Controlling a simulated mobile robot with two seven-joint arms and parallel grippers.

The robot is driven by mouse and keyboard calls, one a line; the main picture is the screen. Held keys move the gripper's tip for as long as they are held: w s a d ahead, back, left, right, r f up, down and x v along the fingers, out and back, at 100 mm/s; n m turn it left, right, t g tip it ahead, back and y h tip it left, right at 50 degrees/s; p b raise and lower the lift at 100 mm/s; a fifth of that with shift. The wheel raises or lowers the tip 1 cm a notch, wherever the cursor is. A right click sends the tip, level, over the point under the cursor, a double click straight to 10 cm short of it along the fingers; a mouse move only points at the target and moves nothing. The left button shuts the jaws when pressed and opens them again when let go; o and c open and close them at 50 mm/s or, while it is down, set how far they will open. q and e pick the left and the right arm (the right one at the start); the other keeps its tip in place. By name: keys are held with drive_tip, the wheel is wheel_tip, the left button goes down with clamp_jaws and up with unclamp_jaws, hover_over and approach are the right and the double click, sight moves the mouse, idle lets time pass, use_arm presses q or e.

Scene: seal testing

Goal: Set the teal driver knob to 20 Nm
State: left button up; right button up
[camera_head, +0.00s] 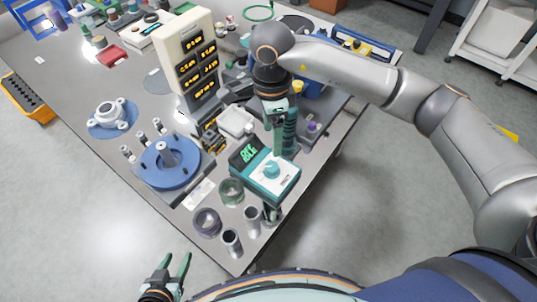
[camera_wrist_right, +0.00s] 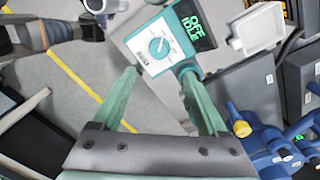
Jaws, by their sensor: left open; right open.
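The teal driver knob (camera_head: 271,170) sits on the white face of a teal driver box (camera_head: 284,189) near the table's front corner. In the right wrist view the knob (camera_wrist_right: 159,46) is round with a pointer line, on a dial with marks around it. A small display (camera_head: 248,153) beside it glows green; in the wrist view the display (camera_wrist_right: 196,27) seems to read "OFF IDLE". My right gripper (camera_wrist_right: 163,75) is open and empty, its fingers apart near the box, not touching the knob. My left gripper (camera_head: 176,266) is open and empty off the table's front edge.
A blue round fixture (camera_head: 168,163) stands left of the box. Glass jars (camera_head: 207,222) and metal cups (camera_head: 231,241) stand at the front corner. A tall panel with yellow readouts (camera_head: 190,62) rises behind. A white tray (camera_head: 236,122) lies behind the box.

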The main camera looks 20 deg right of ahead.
sight(272, 166)
drive_tip(key=f, duration=1.1)
drive_tip(key=shift+s+p, duration=0.3)
drive_tip(key=shift+s, duration=0.05)
drive_tip(key=shift+c, duration=0.2)
clamp_jaws()
